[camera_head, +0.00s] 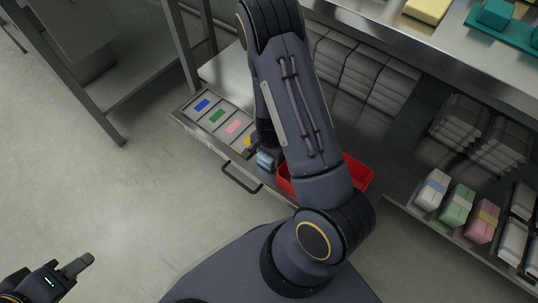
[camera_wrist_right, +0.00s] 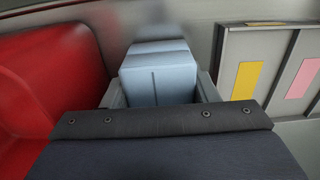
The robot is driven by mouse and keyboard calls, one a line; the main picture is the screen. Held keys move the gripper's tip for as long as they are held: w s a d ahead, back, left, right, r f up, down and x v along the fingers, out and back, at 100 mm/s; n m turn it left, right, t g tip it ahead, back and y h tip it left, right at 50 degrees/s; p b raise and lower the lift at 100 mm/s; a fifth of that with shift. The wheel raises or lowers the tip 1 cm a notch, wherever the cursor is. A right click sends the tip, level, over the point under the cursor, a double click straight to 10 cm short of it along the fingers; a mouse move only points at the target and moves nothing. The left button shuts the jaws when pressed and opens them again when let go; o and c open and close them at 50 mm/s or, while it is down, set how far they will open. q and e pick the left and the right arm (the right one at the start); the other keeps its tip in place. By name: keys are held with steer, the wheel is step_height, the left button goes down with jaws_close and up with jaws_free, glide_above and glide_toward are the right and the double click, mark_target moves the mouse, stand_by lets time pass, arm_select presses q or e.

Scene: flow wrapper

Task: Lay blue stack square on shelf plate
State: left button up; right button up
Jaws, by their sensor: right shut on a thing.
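The light blue stack (camera_wrist_right: 158,78) is between the fingers of my right gripper (camera_wrist_right: 155,92) in the right wrist view. In the head view the blue stack (camera_head: 267,159) shows small at my right gripper (camera_head: 266,150), over the drawer's right end and beside the red bin. My right arm hides part of this area. My left gripper (camera_head: 76,266) is at the lower left over bare floor, away from the shelves; its finger gap is not clear. I cannot tell which metal surface is the shelf plate.
An open drawer (camera_head: 222,142) has blue, green, pink and yellow labels. A red bin (camera_head: 357,173) stands right of it, partly behind my arm. Banded bundles (camera_head: 457,207) line the right shelf, with grey stacks (camera_head: 360,70) behind. A yellow block (camera_head: 428,9) lies on the upper surface.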

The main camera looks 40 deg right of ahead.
steer(key=shift+f, duration=0.15)
stand_by(0.6)
steer(key=o, duration=1.7)
steer(key=shift+c, duration=0.2)
step_height(320, 180, up, 7)
steer(key=p, duration=0.3)
steer(key=shift+p, duration=0.3)
steer(key=shift+r, duration=0.45)
